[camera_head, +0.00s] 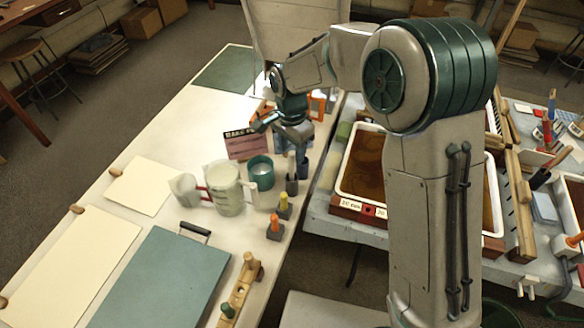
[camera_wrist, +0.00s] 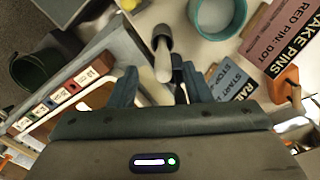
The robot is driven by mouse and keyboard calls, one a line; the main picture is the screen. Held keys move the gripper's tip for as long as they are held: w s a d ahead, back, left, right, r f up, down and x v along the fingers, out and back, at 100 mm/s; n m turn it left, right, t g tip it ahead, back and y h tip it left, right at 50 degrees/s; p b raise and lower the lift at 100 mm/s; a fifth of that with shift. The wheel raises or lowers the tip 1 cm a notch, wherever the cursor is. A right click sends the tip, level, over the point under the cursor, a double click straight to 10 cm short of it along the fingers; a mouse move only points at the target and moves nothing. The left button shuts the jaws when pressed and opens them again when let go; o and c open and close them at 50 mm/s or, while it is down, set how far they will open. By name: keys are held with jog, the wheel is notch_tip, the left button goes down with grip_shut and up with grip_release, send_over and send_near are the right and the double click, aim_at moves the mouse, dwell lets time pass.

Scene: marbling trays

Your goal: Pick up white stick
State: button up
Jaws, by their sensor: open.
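The white stick (camera_wrist: 162,62) shows in the wrist view, pale and narrow, rising from a small dark holder (camera_wrist: 163,34). In the head view the dark holder (camera_head: 292,186) stands near the right edge of the white table, with the stick hard to make out under my arm. My gripper (camera_wrist: 158,76) is open, with one finger to each side of the stick in the wrist view. I cannot tell whether a finger touches it. In the head view my gripper (camera_head: 299,150) is low over the table beside the teal cup (camera_head: 260,171).
A pink sign (camera_head: 246,144), a measuring jug (camera_head: 227,188) and small holders with yellow (camera_head: 284,201) and orange (camera_head: 274,224) tops stand nearby. An orange clamp (camera_wrist: 286,86) is right of my fingers. Across a gap, a brown-filled tray (camera_head: 344,180) sits on another table.

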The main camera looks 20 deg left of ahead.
aim_at(292, 165)
jog(key=shift+w+f+p, duration=0.15)
jog(key=shift+f+p, duration=0.2)
jog(key=shift+f, duration=1.35)
jog(key=shift+w+f+p, duration=0.1)
jog(key=shift+f+p, duration=0.25)
jog(key=shift+f, duration=1.35)
jog(key=shift+c, duration=0.3)
grip_shut()
